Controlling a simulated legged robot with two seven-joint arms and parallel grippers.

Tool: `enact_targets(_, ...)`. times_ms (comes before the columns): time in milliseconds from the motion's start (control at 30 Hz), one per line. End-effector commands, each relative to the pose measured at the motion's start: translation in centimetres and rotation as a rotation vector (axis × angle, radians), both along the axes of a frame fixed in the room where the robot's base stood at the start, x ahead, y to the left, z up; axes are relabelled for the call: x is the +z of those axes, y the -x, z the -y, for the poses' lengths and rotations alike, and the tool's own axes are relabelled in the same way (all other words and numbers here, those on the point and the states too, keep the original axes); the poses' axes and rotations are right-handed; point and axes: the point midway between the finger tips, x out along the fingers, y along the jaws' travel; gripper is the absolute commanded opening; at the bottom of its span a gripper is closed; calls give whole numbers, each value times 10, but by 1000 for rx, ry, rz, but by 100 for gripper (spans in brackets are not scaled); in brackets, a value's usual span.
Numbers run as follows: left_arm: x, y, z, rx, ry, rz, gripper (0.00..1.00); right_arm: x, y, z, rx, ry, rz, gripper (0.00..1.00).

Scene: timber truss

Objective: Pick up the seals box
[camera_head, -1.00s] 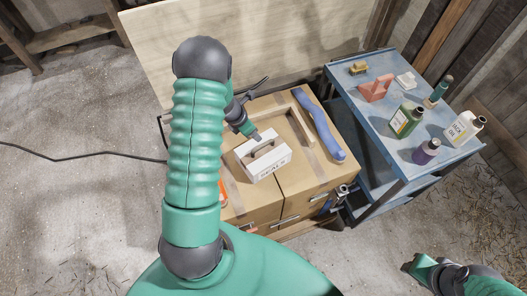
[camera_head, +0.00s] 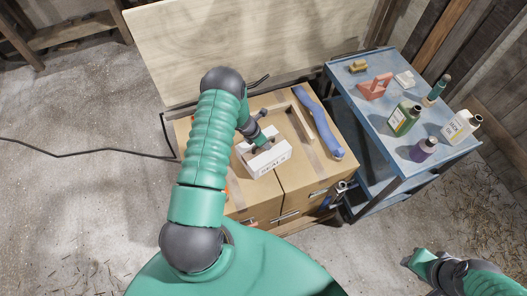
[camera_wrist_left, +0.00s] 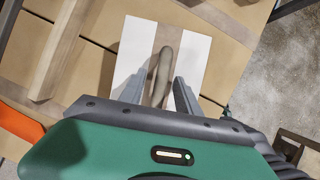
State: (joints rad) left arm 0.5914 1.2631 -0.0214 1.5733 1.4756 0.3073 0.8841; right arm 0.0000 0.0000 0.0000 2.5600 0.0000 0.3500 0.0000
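The seals box (camera_head: 266,160) is white with a dark recess along its top and lettering on its side. It sits on the cardboard-coloured cabinet top. In the left wrist view the box (camera_wrist_left: 133,50) shows a handle (camera_wrist_left: 163,66) standing over a brown strip. My left gripper (camera_wrist_left: 157,90) is open, with one finger on each side of the handle; I cannot tell if they touch it. In the head view my left gripper (camera_head: 262,141) is right over the box and hides part of its top. My right gripper (camera_head: 408,262) is at the lower right, away from the box; its fingers are unclear.
A wooden bar (camera_head: 302,115) and a blue curved piece (camera_head: 320,122) lie right of the box. A blue cart (camera_head: 375,147) with several bottles stands further right. An orange thing (camera_wrist_left: 18,122) shows at the wrist view's left. A plywood panel (camera_head: 240,45) stands behind.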

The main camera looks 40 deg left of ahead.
Motion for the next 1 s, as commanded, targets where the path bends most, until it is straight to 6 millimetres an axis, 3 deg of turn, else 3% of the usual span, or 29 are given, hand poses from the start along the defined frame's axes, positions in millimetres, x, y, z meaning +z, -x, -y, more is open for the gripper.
enact_targets(33,0,0,0,0,0,0,31,0,0,0,0,0,0,36)
enact_targets(300,-1,0,-1,1,1,0,0,0,0,0,0,0,0,36)
enact_targets(1000,-1,1,-2,1,-1,-2,0,0,0,0,0,0,0,36)
